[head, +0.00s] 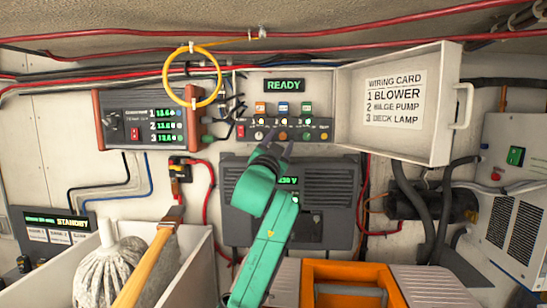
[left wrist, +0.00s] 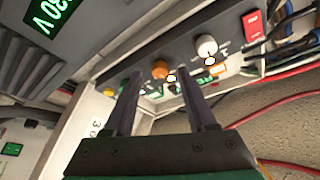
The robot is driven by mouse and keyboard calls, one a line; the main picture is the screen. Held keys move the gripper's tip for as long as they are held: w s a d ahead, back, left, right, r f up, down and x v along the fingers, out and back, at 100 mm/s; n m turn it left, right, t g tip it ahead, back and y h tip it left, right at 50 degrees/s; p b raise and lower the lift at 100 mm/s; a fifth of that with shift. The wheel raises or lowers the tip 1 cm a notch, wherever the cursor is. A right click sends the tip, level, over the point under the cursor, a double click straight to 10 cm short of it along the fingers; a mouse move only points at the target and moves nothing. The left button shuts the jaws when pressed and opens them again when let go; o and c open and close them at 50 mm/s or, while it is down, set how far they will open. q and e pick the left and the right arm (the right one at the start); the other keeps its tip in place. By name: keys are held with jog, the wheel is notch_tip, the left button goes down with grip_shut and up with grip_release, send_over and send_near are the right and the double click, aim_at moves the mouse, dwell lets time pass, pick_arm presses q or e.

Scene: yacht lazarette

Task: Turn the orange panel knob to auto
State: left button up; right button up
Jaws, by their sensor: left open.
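The orange panel knob (head: 283,136) sits in the knob row of the grey control panel (head: 245,88) under a green READY display. It also shows in the left wrist view (left wrist: 160,69), between my fingers as seen from there. My left gripper (head: 277,149) is open just below and in front of it. In the left wrist view my left gripper (left wrist: 161,72) has one finger on each side of the knob, and I cannot tell whether they touch it. Its dial markings are too small to read. My right gripper is not in view.
A white knob (left wrist: 206,45) and a red switch (left wrist: 253,25) sit close by in the same row. The open panel door (head: 395,105) with a wiring card stands to the right. A yellow ring (head: 192,77) hangs to the left. A grey box (head: 335,205) lies below.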

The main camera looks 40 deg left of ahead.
pick_arm(q)
jog(key=b+v, duration=0.6)
jog(key=v, duration=0.7)
jog(key=shift+s+f, duration=0.15)
jog(key=shift+s, duration=0.05)
